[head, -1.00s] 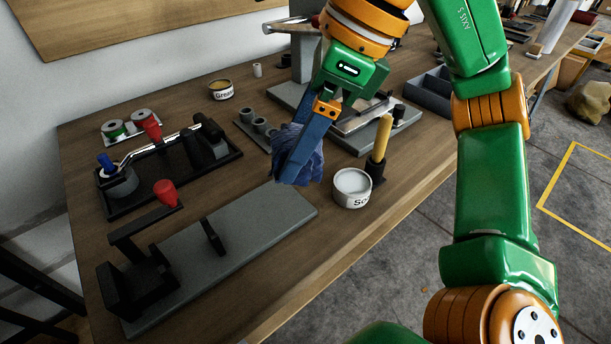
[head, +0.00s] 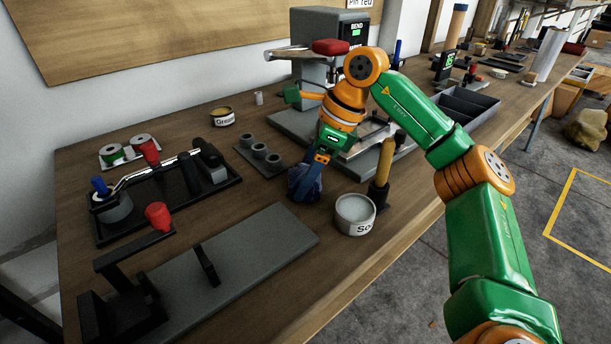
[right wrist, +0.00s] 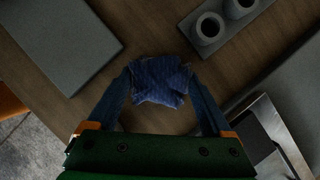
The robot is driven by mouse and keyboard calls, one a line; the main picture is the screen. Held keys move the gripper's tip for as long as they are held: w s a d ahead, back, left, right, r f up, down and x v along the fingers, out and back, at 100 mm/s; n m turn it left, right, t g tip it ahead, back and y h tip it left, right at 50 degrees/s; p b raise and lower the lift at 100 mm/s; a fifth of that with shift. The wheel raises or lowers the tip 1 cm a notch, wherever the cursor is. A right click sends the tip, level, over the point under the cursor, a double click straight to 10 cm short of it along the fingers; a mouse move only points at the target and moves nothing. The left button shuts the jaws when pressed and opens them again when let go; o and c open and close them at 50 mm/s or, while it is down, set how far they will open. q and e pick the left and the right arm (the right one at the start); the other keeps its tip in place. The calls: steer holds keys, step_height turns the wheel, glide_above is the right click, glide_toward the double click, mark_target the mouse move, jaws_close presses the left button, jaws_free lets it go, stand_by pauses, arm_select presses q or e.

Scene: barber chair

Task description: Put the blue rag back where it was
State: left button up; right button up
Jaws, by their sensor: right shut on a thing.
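The crumpled dark blue rag (head: 303,184) is in my right gripper (head: 308,178), between the grey block with round cups and the white tin. In the right wrist view the rag (right wrist: 160,80) lies between the two blue fingers. The rag is at or just above the wooden tabletop; I cannot tell whether it touches. The gripper partly hides the rag in the head view. My left gripper is not in view.
The white tin (head: 355,214) and a yellow-handled tool (head: 384,162) stand close on the right. The grey cup block (head: 260,154) is close on the left. A grey plate (head: 230,262) lies in front. Bare wood (head: 200,217) shows at left.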

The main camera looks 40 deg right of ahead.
steer(key=shift+a, duration=0.1)
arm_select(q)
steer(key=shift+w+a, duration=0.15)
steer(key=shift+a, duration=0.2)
arm_select(e)
steer(key=o, duration=1)
steer(key=shift+c, duration=0.2)
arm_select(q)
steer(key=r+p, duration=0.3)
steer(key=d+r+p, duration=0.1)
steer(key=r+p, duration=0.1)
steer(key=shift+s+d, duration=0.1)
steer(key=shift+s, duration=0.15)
arm_select(e)
steer(key=v, duration=1.2)
steer(key=shift+r, duration=0.1)
